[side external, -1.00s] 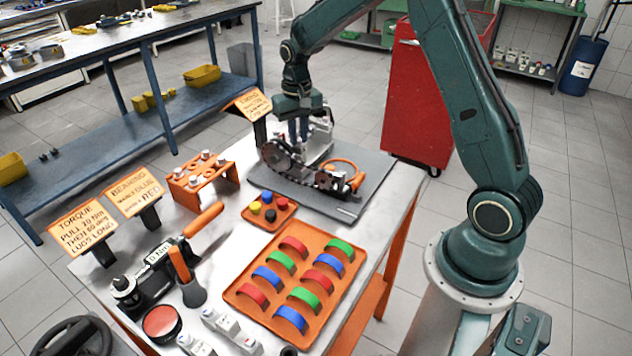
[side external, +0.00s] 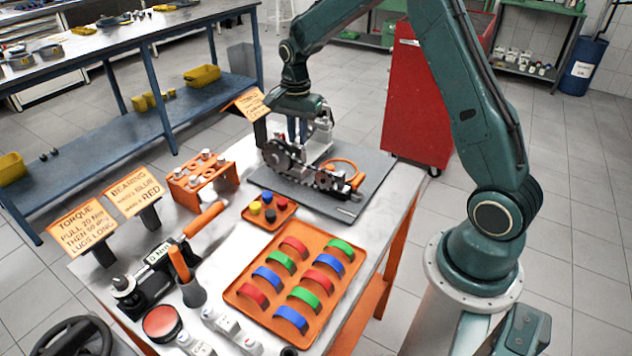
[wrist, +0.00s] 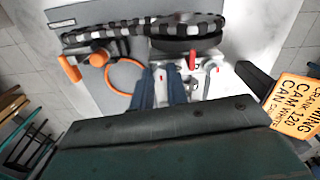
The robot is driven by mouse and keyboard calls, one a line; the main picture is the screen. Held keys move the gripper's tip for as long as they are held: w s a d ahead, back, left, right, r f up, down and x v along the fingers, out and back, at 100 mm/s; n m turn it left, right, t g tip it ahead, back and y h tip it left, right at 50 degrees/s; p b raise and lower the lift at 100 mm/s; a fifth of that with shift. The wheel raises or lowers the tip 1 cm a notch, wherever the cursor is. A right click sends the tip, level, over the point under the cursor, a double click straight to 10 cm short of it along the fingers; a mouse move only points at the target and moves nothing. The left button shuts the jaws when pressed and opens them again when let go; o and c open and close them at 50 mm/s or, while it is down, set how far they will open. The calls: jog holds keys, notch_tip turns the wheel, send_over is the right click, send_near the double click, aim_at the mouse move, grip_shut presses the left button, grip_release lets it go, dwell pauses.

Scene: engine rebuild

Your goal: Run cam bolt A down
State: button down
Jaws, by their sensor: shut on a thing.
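The engine block (side external: 318,160) stands on the grey mat, with a dark sprocket (side external: 280,156) and chain at its front left. My gripper (side external: 299,136) points straight down at the block, behind the sprocket. In the wrist view, the two blue fingers of my gripper (wrist: 160,82) reach down over the pale engine top (wrist: 200,84), close together. They are shut on cam bolt A, which is mostly hidden between them. A red mark (wrist: 192,59) shows just right of the fingers, and the chain (wrist: 140,30) runs across the top.
The grey mat (side external: 372,187) has an orange ring (side external: 343,164) on it. An orange rack (side external: 203,175), a tray of coloured bearing shells (side external: 240,291) and a torque wrench (side external: 190,232) stand nearer. The timing sign (side external: 251,103) stands close to my gripper's left.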

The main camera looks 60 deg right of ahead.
aim_at(298, 140)
jog(key=shift+w+r+m, duration=0.1)
jog(key=shift+r+m, duration=0.1)
jog(key=shift+m, duration=0.4)
jog(key=c, duration=1.5)
grip_release()
jog(key=shift+o, duration=0.6)
jog(key=shift+f, duration=0.1)
notch_tip(298, 140, up, 14)
